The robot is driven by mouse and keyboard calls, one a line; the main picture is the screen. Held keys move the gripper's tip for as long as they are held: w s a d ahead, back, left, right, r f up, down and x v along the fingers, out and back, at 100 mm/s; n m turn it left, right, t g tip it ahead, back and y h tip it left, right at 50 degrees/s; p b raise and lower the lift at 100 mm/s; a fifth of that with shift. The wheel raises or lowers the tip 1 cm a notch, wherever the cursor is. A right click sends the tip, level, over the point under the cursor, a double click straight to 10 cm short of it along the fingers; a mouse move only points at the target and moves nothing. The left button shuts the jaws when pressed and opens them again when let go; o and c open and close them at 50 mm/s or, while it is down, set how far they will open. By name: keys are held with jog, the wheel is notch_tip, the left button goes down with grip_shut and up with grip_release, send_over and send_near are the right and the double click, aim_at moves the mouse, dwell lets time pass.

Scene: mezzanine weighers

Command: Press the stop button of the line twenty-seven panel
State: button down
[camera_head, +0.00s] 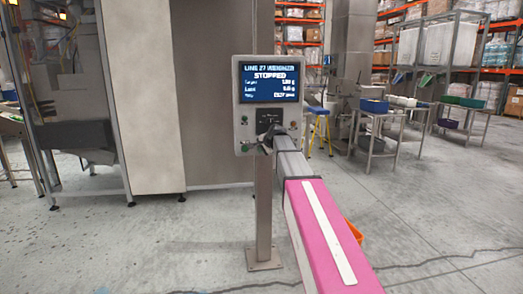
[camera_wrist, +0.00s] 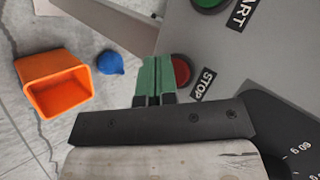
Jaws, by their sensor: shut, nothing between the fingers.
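The line twenty-seven panel (camera_head: 240,120) stands on a grey post, and its screen (camera_head: 269,80) reads "LINE 27 WEIGHER" and "STOPPED". My gripper (camera_head: 264,140) is at the lower part of the panel in the head view, covering part of it. In the wrist view my gripper (camera_wrist: 158,75) is shut and empty, its green fingertips together. The red stop button (camera_wrist: 181,70) is just right of the fingertips, partly hidden behind them, beside the "STOP" label (camera_wrist: 203,84). I cannot tell whether the fingertips touch it. The green start button (camera_wrist: 208,2) is at the top edge.
In the wrist view an orange bin (camera_wrist: 55,82) and a blue object (camera_wrist: 110,62) are on the floor below. A large grey cabinet (camera_head: 215,90) stands left of the panel. Tables (camera_head: 385,125) and shelving are at the back right.

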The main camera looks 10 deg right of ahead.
jog(key=shift+s, duration=0.45)
jog(key=s, duration=0.5)
dwell(0.4)
dwell(0.4)
jog(key=s+f+n+g+h, duration=0.3)
jog(key=s+f+n+g, duration=0.6)
jog(key=s+f, duration=2.4)
jog(key=shift+s+d+f+n+h, duration=0.2)
jog(key=shift+s+f+n+h, duration=0.2)
jog(key=shift+s+n, duration=0.65)
